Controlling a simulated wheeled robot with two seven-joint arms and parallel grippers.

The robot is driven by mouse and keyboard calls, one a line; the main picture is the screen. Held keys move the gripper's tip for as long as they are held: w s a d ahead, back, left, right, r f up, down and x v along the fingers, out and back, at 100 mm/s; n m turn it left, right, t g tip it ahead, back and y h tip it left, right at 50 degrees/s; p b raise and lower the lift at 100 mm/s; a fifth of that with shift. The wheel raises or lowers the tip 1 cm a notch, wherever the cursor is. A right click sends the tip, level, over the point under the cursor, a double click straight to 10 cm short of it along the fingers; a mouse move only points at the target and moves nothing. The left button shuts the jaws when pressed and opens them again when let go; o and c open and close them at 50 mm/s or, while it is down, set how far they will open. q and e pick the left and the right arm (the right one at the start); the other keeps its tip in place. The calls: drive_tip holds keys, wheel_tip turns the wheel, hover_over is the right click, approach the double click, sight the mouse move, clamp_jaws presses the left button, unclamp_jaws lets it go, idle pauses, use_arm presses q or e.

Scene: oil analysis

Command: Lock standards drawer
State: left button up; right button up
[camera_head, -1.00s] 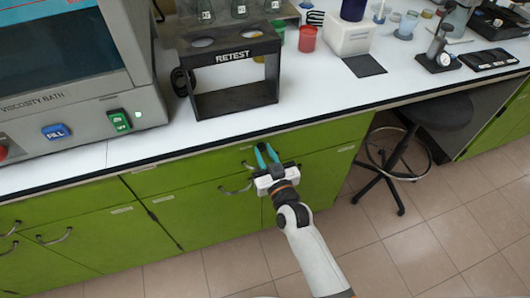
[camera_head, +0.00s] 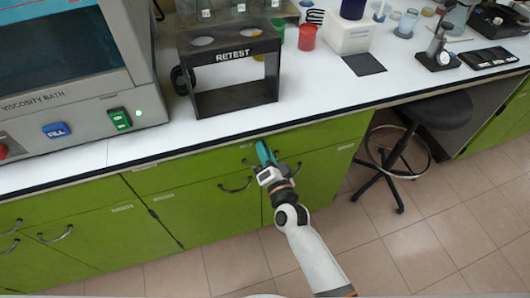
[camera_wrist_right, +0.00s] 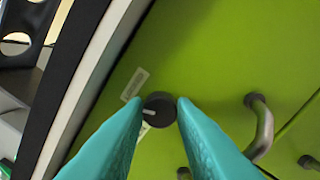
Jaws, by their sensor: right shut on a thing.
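My right gripper (camera_head: 265,153) is at the green drawer front (camera_head: 200,168) under the counter edge, reaching in from below. In the right wrist view its two teal fingertips (camera_wrist_right: 159,107) are shut on a small round dark knob (camera_wrist_right: 159,109) on the green front, one tip on each side. The knob has a short white mark on its face. In the head view the knob is hidden behind the fingers. A curved metal handle (camera_wrist_right: 262,130) is beside the knob, clear of the fingers. My left gripper is not in view.
The counter above holds a black RETEST rack (camera_head: 233,99), a red cup (camera_head: 307,37) and the viscosity bath (camera_head: 85,100). A dark stool (camera_head: 440,110) stands to the right. The floor (camera_head: 400,250) in front is clear.

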drive_tip(key=shift+m, duration=2.2)
drive_tip(key=o, duration=1)
drive_tip(key=b+v, duration=0.1)
drive_tip(key=v, duration=1.1)
drive_tip(key=shift+a+f, duration=0.1)
